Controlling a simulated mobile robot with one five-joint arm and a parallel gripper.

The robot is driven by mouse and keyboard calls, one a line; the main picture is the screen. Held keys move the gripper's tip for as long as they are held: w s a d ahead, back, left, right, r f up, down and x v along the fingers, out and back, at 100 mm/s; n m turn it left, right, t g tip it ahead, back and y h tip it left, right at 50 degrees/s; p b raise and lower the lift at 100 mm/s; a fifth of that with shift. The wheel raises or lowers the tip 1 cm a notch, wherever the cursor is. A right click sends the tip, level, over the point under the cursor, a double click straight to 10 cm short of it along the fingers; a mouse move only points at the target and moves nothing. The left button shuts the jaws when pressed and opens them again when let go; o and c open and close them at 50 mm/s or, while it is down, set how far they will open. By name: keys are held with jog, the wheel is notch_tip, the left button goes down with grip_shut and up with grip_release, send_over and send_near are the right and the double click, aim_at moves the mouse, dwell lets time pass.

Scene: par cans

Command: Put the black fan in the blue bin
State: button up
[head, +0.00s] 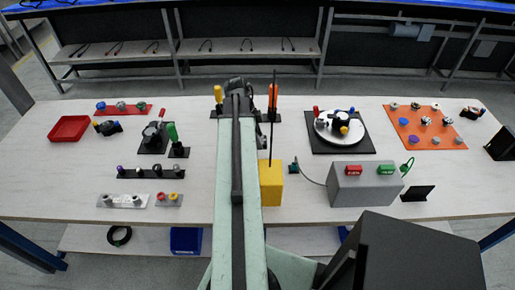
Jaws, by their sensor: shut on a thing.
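My arm reaches forward over the table, and my gripper (238,88) is at its far end, above the table's back edge. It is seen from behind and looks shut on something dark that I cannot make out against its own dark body. I cannot clearly pick out the black fan. A dark box-like thing (501,145) stands at the table's right edge, and a small black tilted plate (418,193) lies at the front right. A blue bin (186,240) sits on the shelf below the table, left of my arm, partly hidden by the tabletop.
A rack with yellow and orange handles stands by my gripper. A yellow block (271,184) and a grey box (366,186) stand right of my arm. A red tray (69,128) lies at the left, an orange board (447,139) at the right.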

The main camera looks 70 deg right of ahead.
notch_tip(320, 180, down, 4)
jog(key=b, duration=0.3)
jog(key=shift+b, duration=0.4)
jog(key=shift+r, duration=0.25)
jog(key=shift+f, duration=0.2)
jog(key=o, duration=1.5)
jog(key=shift+c, duration=0.2)
jog(key=p+v, duration=1.2)
jog(key=shift+r, duration=0.2)
